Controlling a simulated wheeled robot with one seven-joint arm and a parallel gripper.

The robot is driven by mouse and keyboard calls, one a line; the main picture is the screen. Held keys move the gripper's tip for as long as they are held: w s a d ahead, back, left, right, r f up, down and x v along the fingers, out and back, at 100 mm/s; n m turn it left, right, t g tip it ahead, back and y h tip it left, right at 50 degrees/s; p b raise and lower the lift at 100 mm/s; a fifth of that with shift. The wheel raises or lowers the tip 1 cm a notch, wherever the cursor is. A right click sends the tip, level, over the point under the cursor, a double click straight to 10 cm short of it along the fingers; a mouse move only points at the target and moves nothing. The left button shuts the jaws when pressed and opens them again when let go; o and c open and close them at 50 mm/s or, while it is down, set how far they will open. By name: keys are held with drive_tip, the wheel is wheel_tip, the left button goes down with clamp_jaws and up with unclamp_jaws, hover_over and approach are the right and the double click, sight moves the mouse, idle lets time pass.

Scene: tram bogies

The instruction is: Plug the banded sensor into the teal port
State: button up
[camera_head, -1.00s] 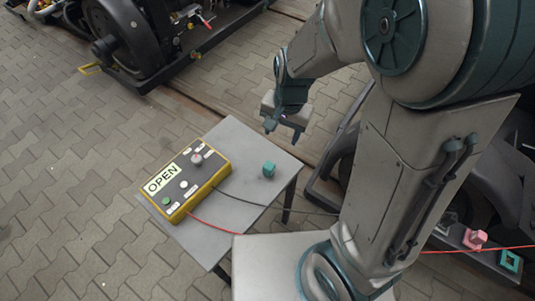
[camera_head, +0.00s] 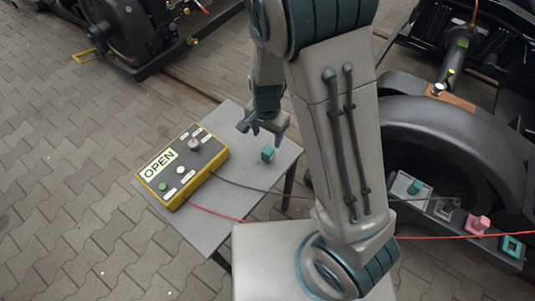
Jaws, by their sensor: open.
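A small teal block (camera_head: 267,154), likely the sensor, stands on the grey table to the right of the control box; no band can be made out at this size. My gripper (camera_head: 261,132) is open and empty, pointing down just above and left of the block in the picture. I cannot tell whether a finger touches it. A teal square port (camera_head: 511,246) with a dark opening sits at the right end of a grey ledge on the bogie, at the lower right.
The yellow-edged control box (camera_head: 182,166) with an OPEN sign sits on the table (camera_head: 222,222). A red cable (camera_head: 440,237) and a black one run right from it. On the ledge, a pink block (camera_head: 479,224) and another teal block (camera_head: 415,187) stand beside the bogie wheel (camera_head: 450,150).

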sight(268, 149)
wheel_tip(268, 149, down, 6)
drive_tip(key=shift+r+b, duration=0.25)
drive_tip(key=shift+b, duration=0.2)
wheel_tip(268, 149, down, 5)
drive_tip(key=shift+w+d+f+b, duration=0.1)
drive_tip(key=shift+w+d+b, duration=0.05)
drive_tip(key=shift+b, duration=0.5)
drive_tip(key=c, duration=1)
